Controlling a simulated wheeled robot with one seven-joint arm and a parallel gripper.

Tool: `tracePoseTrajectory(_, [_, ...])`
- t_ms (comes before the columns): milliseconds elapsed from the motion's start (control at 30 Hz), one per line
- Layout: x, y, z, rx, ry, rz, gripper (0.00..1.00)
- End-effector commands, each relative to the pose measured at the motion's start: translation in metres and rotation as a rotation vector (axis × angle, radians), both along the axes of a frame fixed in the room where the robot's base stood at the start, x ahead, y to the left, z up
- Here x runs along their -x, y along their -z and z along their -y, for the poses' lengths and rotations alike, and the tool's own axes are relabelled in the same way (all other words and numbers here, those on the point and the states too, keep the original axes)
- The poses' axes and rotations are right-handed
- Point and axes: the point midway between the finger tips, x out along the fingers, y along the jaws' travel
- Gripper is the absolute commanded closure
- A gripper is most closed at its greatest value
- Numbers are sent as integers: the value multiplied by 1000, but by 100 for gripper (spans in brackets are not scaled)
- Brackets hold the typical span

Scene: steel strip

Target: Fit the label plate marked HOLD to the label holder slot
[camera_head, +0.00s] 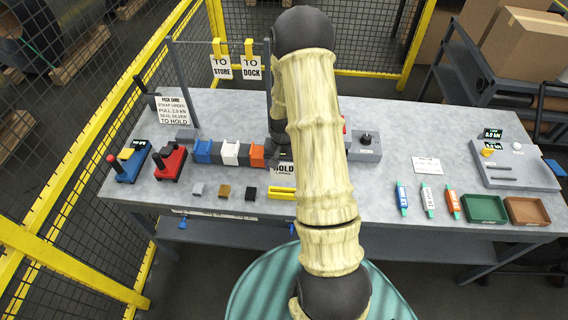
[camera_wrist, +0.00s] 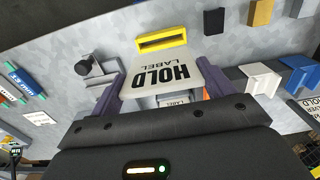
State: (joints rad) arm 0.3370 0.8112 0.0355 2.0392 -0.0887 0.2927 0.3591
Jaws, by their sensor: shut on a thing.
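The white label plate marked HOLD (camera_wrist: 165,75) is between the two fingers of my gripper (camera_wrist: 164,84) in the wrist view, its lettering upside down there. My gripper is shut on it. A little of the plate (camera_head: 285,168) shows in the head view beside my arm, which hides most of the gripper. The yellow label holder with a dark slot (camera_wrist: 162,43) lies just beyond the plate's far edge in the wrist view. In the head view the holder (camera_head: 281,193) is near the bench's front edge, partly behind my arm. I cannot tell whether plate and holder touch.
Blue, white and orange blocks (camera_head: 230,153) stand left of my gripper. Small grey, brown and black pieces (camera_head: 224,191) lie along the front. Tags TO STORE (camera_head: 221,67) and TO DOCK (camera_head: 252,67) hang behind. Markers (camera_head: 428,202) and a green tray (camera_head: 485,208) are at right.

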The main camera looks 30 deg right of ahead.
Motion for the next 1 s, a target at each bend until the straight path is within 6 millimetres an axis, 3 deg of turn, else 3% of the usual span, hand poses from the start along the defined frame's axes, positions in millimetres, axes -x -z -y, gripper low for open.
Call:
tracePoseTrajectory(733, [1, 51, 2, 0, 4, 0, 40])
tracePoseTrajectory(1000, [1, 59, 3, 0, 6, 0, 40])
